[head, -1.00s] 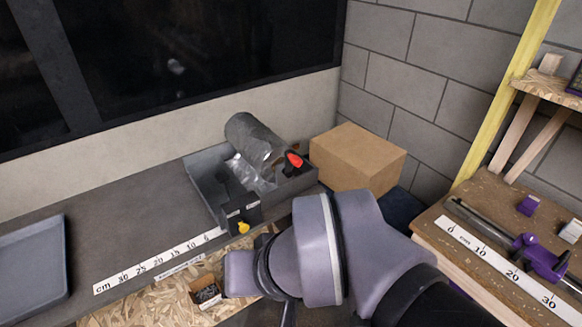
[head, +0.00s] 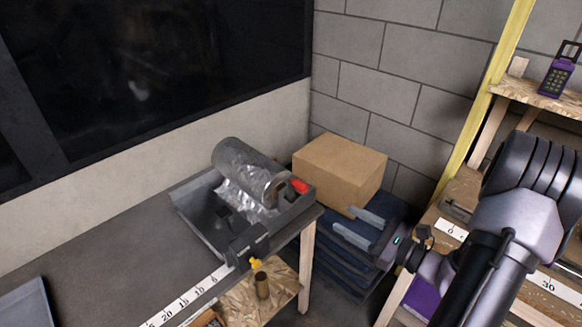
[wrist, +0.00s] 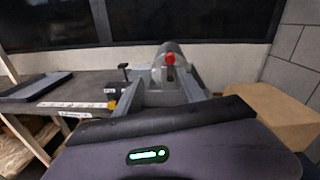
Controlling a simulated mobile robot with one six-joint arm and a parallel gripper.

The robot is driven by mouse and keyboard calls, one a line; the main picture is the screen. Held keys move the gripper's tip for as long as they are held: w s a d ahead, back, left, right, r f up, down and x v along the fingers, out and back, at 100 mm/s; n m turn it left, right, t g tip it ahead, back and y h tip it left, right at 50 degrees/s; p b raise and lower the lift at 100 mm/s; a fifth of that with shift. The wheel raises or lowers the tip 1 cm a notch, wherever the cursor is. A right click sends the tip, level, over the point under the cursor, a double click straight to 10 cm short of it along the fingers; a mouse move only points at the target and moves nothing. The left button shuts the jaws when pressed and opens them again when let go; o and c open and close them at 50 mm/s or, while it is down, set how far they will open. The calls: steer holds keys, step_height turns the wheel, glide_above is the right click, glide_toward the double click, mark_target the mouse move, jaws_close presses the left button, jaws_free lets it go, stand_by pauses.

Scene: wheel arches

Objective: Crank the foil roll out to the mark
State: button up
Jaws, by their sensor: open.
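The silvery foil roll (head: 247,171) lies in a grey open-topped dispenser (head: 200,225) at the bench's right end, with crumpled foil hanging from its front. A red crank knob (head: 300,186) is at the roll's right end; the wrist view shows this knob (wrist: 170,58) straight ahead. A white centimetre scale (head: 188,301) runs left from the dispenser, beside a yellow knob (head: 256,264). I cannot make out the mark. My gripper (head: 344,218) is open and empty, right of the dispenser and apart from the crank, its fingers pointing left towards it.
A cardboard box (head: 340,168) stands behind my gripper, above a dark blue stack (head: 345,262). A second bench with another scale (head: 452,230) is at the right. A grey tray (head: 25,305) lies at the bench's left. A small brown cylinder (head: 262,285) stands on the lower shelf.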

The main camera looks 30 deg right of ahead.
mark_target(306, 190)
steer(key=shift+m+t+h, duration=0.4)
steer(key=shift+m+h, duration=0.1)
steer(key=x, duration=0.5)
steer(key=d+b+x, duration=0.1)
steer(key=x, duration=0.5)
steer(key=f+b+x, duration=0.1)
steer(key=x, duration=0.4)
steer(key=shift+w+d, duration=0.2)
steer(key=shift+w, duration=0.3)
steer(key=shift+r, duration=0.1)
steer(key=shift+c, duration=0.5)
jaws_close()
